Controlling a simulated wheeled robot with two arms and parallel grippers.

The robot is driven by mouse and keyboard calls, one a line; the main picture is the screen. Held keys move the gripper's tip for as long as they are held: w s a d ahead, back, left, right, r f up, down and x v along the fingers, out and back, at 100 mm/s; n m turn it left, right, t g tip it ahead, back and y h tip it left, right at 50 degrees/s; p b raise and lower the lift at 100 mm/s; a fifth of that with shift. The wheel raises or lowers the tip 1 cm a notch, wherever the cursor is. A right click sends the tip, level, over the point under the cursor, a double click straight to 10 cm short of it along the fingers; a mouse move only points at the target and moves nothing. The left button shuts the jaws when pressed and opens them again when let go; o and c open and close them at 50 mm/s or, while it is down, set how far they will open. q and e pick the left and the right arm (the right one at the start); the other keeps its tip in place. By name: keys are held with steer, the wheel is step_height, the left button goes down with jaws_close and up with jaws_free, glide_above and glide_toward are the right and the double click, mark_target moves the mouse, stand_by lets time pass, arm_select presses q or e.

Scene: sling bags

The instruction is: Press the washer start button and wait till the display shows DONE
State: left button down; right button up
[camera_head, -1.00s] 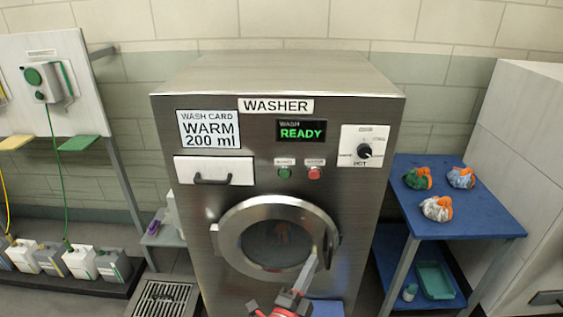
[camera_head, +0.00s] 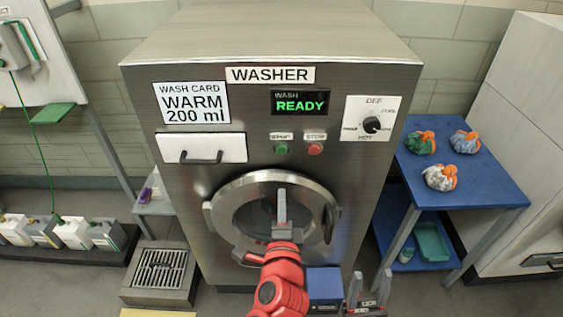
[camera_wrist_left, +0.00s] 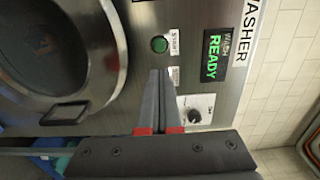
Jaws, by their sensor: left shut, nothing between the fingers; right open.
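The steel washer (camera_head: 180,120) has a green start button (camera_head: 281,149) and a red stop button (camera_head: 315,149) below its display (camera_head: 300,102), which reads WASH READY. My left gripper (camera_head: 281,192) is shut and empty, in front of the round door and below the start button in the head view. In the left wrist view, the green button (camera_wrist_left: 159,44) lies just beyond the shut fingertips (camera_wrist_left: 160,72), apart from them in the picture; the fingers hide the stop button. The display (camera_wrist_left: 214,55) reads READY there too. My right gripper (camera_head: 368,290) is open and empty at lower right.
The round door (camera_head: 240,192) looks shut. A drawer (camera_head: 203,148), a wash card (camera_head: 191,103) and a dial (camera_head: 371,124) are on the washer's front. A blue table (camera_head: 475,190) with several bundles stands at right. A floor grate (camera_head: 160,268) lies at left.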

arm_select(q)
steer(key=b, duration=0.3)
glide_toward(282, 151)
steer(key=w+p, duration=0.2)
steer(key=w, duration=0.3)
steer(key=shift+w+p, duration=0.2)
steer(key=shift+p, duration=0.15)
steer(key=shift+w, duration=0.7)
